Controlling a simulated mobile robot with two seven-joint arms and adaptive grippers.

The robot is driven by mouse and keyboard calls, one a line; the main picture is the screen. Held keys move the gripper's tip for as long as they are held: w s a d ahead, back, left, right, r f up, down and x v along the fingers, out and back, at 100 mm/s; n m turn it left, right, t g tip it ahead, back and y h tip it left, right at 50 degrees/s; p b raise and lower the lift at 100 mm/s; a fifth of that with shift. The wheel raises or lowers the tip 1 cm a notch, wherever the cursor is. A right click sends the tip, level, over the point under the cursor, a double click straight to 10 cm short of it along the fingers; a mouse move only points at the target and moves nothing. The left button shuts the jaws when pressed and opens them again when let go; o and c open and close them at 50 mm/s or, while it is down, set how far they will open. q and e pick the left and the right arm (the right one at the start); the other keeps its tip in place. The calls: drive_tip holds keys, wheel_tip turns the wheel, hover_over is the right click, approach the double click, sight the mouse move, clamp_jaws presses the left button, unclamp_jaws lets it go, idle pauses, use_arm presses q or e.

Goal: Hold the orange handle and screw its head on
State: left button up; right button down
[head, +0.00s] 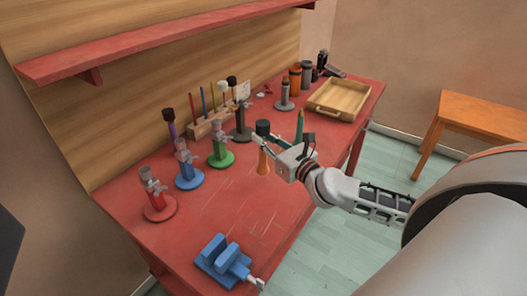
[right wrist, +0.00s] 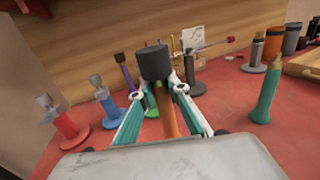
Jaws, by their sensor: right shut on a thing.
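My right gripper (head: 268,143) is shut on the orange handle (head: 262,163), which stands roughly upright and flares toward its lower end. A black cylindrical head (head: 262,127) sits at the handle's top, just above the fingertips. In the right wrist view, the fingers (right wrist: 160,92) close from both sides on the orange shaft (right wrist: 167,122), below the black head (right wrist: 153,62). I cannot tell how tightly head and handle are joined, or whether the handle's lower end touches the table. My left gripper is not in view.
A blue vise (head: 222,258) is at the near table edge. Red (head: 160,207), blue (head: 188,176) and green (head: 221,156) stands line the left. A teal handle (head: 299,125) stands just behind my gripper. A wooden tray (head: 338,98) lies farther back. The front middle is clear.

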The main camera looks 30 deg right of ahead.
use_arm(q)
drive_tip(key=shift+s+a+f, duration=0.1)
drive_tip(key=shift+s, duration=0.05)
use_arm(e)
drive_tip(key=shift+r, duration=0.1)
drive_tip(key=b, duration=0.1)
hover_over(263, 165)
drive_tip(key=f, duration=0.4)
drive_tip(key=shift+w+d+f, duration=0.25)
drive_tip(key=shift+w+d, duration=0.1)
drive_tip(key=shift+w, duration=0.05)
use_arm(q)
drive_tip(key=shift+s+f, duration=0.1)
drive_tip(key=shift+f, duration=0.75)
use_arm(e)
drive_tip(key=shift+r, duration=0.1)
drive_tip(key=shift+f, duration=0.2)
drive_tip(key=c, duration=2)
unclamp_jaws()
drive_tip(key=shift+o, duration=0.2)
